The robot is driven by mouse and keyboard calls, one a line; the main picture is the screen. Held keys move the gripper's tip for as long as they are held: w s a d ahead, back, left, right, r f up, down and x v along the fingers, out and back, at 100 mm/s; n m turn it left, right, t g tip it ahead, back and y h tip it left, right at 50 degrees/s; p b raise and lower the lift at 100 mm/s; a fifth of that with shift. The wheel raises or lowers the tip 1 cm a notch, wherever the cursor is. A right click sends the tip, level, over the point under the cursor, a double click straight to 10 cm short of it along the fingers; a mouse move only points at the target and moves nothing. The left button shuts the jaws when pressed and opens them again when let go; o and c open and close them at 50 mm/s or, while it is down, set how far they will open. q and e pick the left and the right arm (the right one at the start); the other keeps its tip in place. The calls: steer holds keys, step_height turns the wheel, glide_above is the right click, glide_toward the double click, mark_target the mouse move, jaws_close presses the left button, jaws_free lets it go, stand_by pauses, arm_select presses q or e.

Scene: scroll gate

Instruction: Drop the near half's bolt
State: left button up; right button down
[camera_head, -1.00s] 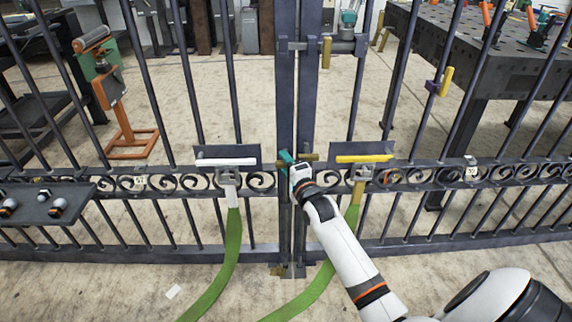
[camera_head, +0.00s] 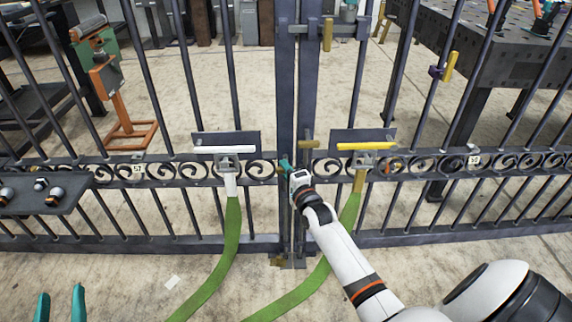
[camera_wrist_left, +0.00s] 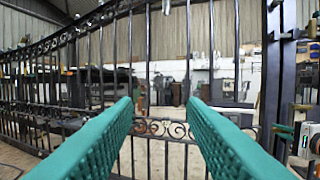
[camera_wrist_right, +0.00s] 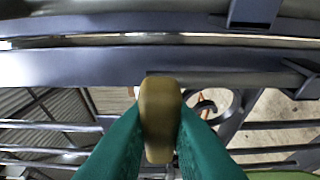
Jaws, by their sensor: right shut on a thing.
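My right gripper (camera_head: 287,167) is at the gate's middle posts, just below the level of the latch plates. In the right wrist view its teal fingers (camera_wrist_right: 160,128) are shut on a brass bolt handle (camera_wrist_right: 160,105). The bolt's rod and its lower end are not clearly seen; brass pieces show at the foot of the posts (camera_head: 277,262). Another brass handle (camera_head: 308,143) sticks out just above my right gripper, apart from it. My left gripper (camera_head: 61,305) is open and empty at the bottom left; its spread fingers show in the left wrist view (camera_wrist_left: 160,115).
The barred gate (camera_head: 285,85) spans the view. A white-handled lever (camera_head: 225,149) and a yellow-handled lever (camera_head: 365,146) flank the posts, with green straps (camera_head: 228,250) below. A dark tray (camera_head: 80,200) with small parts stands at left. The front floor is fairly clear.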

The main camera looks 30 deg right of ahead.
arm_select(q)
steer(key=shift+s+r+t, duration=0.15)
steer(key=shift+r+t, duration=0.25)
steer(key=shift+r, duration=0.1)
arm_select(e)
steer(key=shift+f, duration=0.2)
steer(key=c, duration=1.4)
jaws_free()
steer(key=shift+f, duration=0.15)
steer(key=shift+o, duration=0.2)
steer(key=shift+s, duration=0.1)
